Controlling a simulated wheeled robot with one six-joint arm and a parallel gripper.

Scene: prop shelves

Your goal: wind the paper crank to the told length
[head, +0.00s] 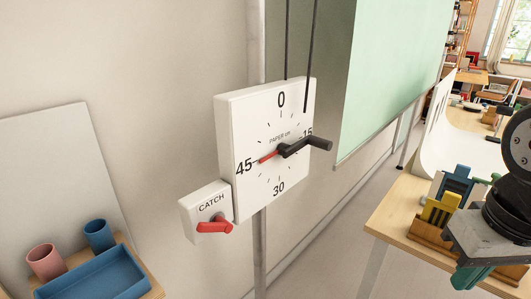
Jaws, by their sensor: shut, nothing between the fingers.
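The white paper crank dial (275,110) is mounted on a post at the centre of the head view, marked 0, 15, 30 and 45. Its red pointer (268,157) points left, close to 45. The black crank handle (320,143) sticks out from the hub to the right, partly over the 15. A white catch box (190,213) is at the lower left of the dial, with its red lever (214,227) lying roughly level. My gripper (468,279) is at the lower right, far from the crank, its green fingers pointing down, shut and empty.
A wooden table (385,222) at right carries blue and yellow items (440,210) behind my gripper. A shelf at lower left holds a blue tray (95,280) and two cups (99,236). Pale green paper (390,80) hangs behind. Space between dial and table is open.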

